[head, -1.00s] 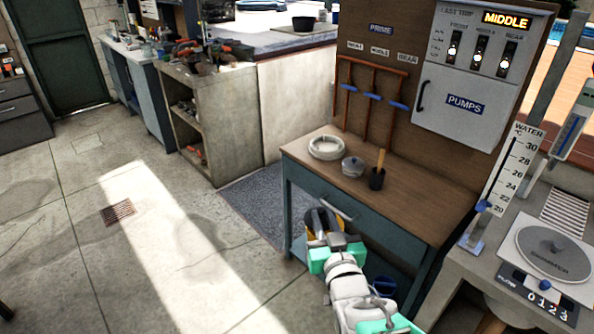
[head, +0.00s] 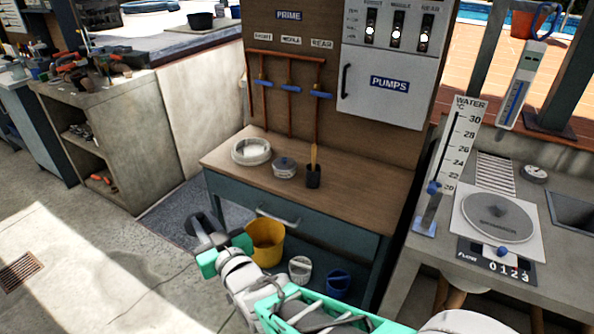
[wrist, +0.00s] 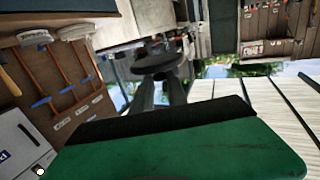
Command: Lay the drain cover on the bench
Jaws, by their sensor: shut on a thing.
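My gripper (head: 208,232) is low in front of the bench's left end in the head view. It is shut on a dark grey round piece, which I take to be the drain cover (wrist: 158,60). In the wrist view this piece lies across the two dark fingertips; its far side is hard to make out. In the head view it shows only as a small dark shape. The bench (head: 355,182) has a brown wooden top and a blue-green frame with a drawer. The gripper is apart from the bench top and lower than it in the picture.
The top's right half is bare. A yellow bucket (head: 265,240) stands below. A stone counter (head: 420,250) is at right.

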